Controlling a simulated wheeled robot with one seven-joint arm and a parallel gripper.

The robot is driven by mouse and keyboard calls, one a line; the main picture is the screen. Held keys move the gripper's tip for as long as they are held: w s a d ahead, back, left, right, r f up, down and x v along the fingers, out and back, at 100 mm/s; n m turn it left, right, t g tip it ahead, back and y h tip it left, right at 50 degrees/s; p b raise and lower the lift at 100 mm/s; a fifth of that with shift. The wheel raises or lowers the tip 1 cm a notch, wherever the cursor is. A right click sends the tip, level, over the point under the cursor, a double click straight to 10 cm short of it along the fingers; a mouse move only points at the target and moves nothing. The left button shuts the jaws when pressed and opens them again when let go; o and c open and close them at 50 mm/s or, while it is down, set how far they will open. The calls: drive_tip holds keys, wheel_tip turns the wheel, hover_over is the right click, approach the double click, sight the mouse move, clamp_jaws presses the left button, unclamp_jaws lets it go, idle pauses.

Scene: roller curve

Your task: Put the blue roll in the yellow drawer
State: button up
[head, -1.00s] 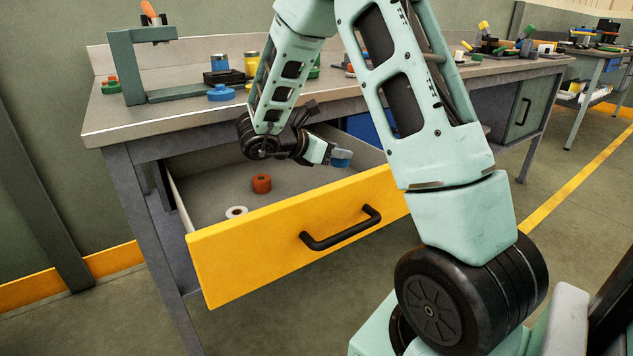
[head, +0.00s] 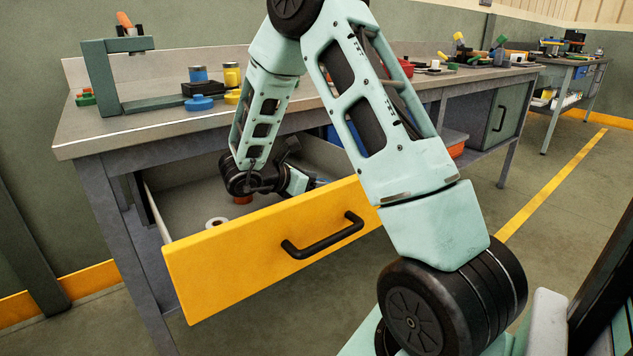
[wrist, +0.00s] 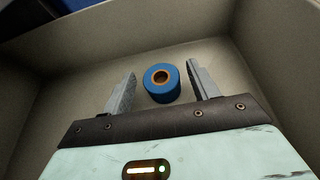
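The blue roll (wrist: 162,84) stands upright inside the yellow drawer (head: 225,262), between the fingers of my gripper (wrist: 161,72) in the wrist view. The fingers are apart, with a gap on each side of the roll, and do not grip it. The roll appears to rest on the drawer's grey floor. In the head view the drawer is pulled out, and my gripper reaches down into its right part. The fingertips and the roll are largely hidden there behind the drawer front.
The workbench top (head: 130,126) above carries a green frame (head: 100,78), a blue jar (head: 198,75) and a yellow jar (head: 232,75). The drawer walls stand close around my gripper.

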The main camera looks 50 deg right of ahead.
drive_tip(key=p+v, duration=0.1)
drive_tip(key=v, duration=1.1)
drive_tip(key=shift+p, duration=0.4)
drive_tip(key=shift+r, duration=0.1)
